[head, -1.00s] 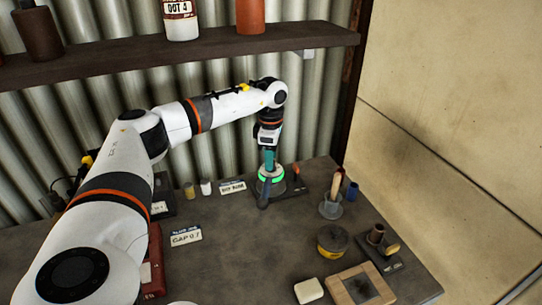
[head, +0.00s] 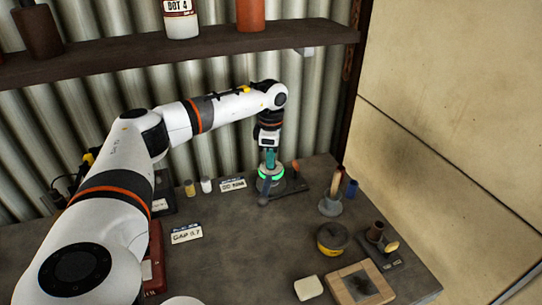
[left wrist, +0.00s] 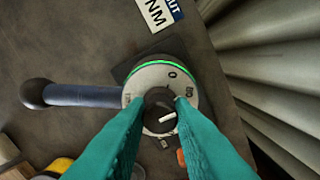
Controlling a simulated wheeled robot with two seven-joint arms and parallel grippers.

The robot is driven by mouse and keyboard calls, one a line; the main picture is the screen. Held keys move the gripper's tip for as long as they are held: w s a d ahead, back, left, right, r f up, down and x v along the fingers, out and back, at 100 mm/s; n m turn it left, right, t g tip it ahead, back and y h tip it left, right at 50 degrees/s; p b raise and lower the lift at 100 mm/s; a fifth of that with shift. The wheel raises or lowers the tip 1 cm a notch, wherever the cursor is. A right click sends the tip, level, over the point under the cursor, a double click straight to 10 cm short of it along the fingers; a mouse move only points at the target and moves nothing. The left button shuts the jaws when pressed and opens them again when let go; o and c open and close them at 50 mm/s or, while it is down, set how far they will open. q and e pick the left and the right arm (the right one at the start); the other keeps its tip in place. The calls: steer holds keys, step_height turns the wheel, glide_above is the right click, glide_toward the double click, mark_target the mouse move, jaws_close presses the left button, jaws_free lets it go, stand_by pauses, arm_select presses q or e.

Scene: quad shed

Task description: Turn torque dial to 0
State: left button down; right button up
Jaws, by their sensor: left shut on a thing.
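The torque dial (head: 271,175) stands on the bench near the corrugated wall, with a lit green ring around it. In the left wrist view it shows as a pale round face (left wrist: 152,78) with a 0 at its far edge and other marks at left and right. My left gripper (left wrist: 158,103) has its teal fingers shut on the dark knob (left wrist: 160,122) at the dial's centre. A white pointer line shows on the knob, not lined up with the 0. The gripper also shows from above in the head view (head: 269,158). My right gripper is not in view.
A lever with a ball end (left wrist: 38,93) sticks out from the dial's side. A label plate (head: 232,184) and two small pots stand left of it. A grey cup with a handle (head: 331,206), a yellow tin (head: 332,238) and a wooden tray (head: 385,287) are to the right.

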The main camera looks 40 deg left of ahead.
arm_select(q)
steer(key=n+p, duration=0.1)
steer(key=n, duration=0.3)
steer(key=shift+r, duration=0.1)
steer(key=shift+n+p, duration=0.35)
steer(key=shift+n, duration=1.85)
steer(key=c, duration=1.3)
jaws_free()
steer(key=shift+o, duration=0.2)
step_height(320, 180, up, 7)
steer(key=shift+f+b, duration=0.2)
steer(key=shift+b, duration=0.6)
steer(key=shift+r, duration=0.45)
